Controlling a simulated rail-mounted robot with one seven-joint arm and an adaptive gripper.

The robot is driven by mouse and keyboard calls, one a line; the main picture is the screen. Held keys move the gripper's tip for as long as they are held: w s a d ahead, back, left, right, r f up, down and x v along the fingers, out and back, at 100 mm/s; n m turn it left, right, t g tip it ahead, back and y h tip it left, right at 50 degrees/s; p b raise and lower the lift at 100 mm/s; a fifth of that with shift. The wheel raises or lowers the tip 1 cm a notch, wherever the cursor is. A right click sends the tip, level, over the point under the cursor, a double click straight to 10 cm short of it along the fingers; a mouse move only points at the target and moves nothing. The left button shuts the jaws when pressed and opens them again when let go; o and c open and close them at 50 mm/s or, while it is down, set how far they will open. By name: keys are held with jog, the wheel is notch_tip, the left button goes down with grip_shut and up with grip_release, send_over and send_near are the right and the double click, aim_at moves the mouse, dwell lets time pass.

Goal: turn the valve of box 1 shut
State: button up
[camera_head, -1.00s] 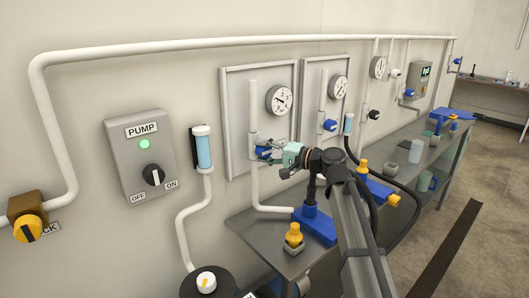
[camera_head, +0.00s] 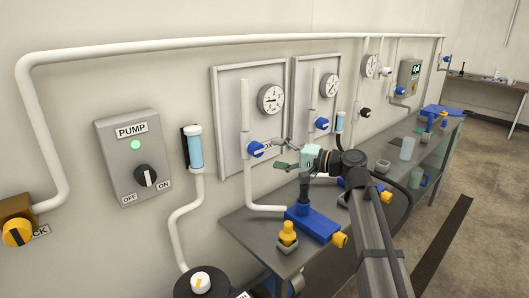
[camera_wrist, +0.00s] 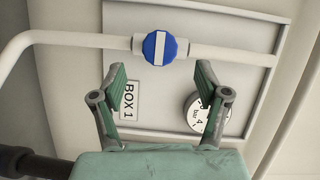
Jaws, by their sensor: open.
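The valve of box 1 is a round blue knob (camera_wrist: 160,46) with a white stripe, on a white pipe (camera_wrist: 75,38). The stripe lies across the pipe's line. The knob also shows in the head view (camera_head: 255,149), left of my gripper (camera_head: 278,154). A "BOX 1" label (camera_wrist: 129,100) is on the panel below the knob in the wrist view. My gripper (camera_wrist: 160,72) is open and empty, its green-padded fingers spread apart. The knob is ahead of the fingertips, with a visible gap, and roughly centred between them.
The panel's round gauge (camera_head: 271,98) is above right of the knob, partly hidden by a finger in the wrist view. A second blue valve (camera_head: 322,124) is on the panel to the right. A blue fixture (camera_head: 312,222) stands on the bench below my arm.

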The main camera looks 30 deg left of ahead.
jog(key=shift+w+d+r, duration=0.15)
jog(key=shift+d, duration=2)
